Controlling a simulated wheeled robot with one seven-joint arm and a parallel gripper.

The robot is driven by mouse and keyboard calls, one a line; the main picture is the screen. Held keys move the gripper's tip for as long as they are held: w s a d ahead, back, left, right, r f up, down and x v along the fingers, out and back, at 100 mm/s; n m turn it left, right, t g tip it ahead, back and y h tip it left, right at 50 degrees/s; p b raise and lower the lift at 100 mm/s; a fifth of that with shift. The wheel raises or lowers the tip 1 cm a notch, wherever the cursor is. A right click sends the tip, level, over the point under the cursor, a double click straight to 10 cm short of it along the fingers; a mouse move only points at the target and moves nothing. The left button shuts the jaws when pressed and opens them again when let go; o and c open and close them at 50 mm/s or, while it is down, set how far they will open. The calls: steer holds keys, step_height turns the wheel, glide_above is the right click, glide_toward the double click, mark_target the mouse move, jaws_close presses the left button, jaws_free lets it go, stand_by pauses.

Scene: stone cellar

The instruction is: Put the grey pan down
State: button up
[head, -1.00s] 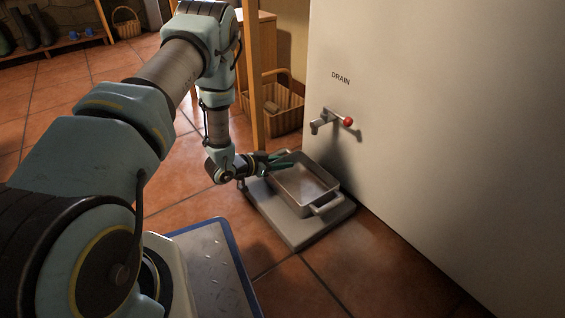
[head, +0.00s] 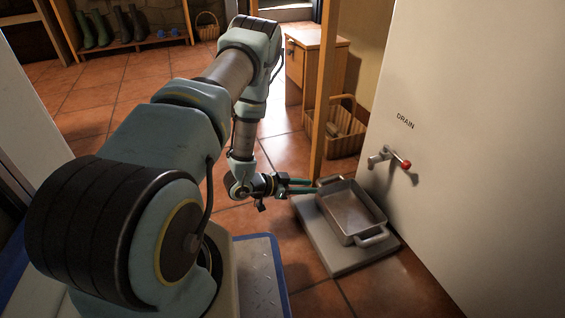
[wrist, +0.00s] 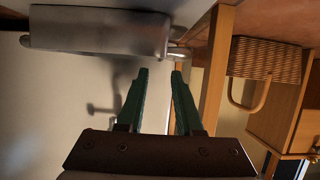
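The grey pan (head: 352,212) sits upright on a low grey slab (head: 327,250) on the floor, below the drain tap. It has a handle at each end. My gripper (head: 316,186) is beside the pan's left, far end, level with the handle there. In the wrist view the pan (wrist: 95,32) is upside down at the top, with its near handle (wrist: 180,52) just beyond the fingertips. My gripper (wrist: 158,72) is open there, with an empty gap between its green fingers. The fingers look apart from the handle.
The drain tap (head: 380,158) with a red knob (head: 406,164) juts from the white wall panel above the pan. A wooden post (head: 325,100) stands close behind my gripper. A wicker basket (head: 345,142) is behind it. The tiled floor on the left is clear.

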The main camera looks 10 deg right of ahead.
steer(key=w+a+r+n+t+y, duration=0.2)
steer(key=w+a+r+n+y, duration=0.1)
steer(key=w+a+r+y, duration=0.35)
steer(key=w+a+r+n+t+y, duration=0.25)
steer(key=w+a+r, duration=0.25)
steer(key=a+r, duration=0.35)
steer(key=s+a+r+n+g+y, duration=0.2)
steer(key=s+a+r+n+y, duration=0.25)
steer(key=s+a+r, duration=0.3)
steer(key=s+a+r+n+g, duration=0.1)
steer(key=s+r+n, duration=0.1)
steer(key=s, duration=0.4)
steer(key=s+a+r+n+g, duration=0.2)
steer(key=s+r, duration=0.3)
steer(key=s, duration=0.2)
steer(key=shift+a+n, duration=0.15)
steer(key=shift+n, duration=0.15)
steer(key=shift+g, duration=0.25)
step_height(320, 180, up, 51)
steer(key=p, duration=5.1)
steer(key=shift+w, duration=0.1)
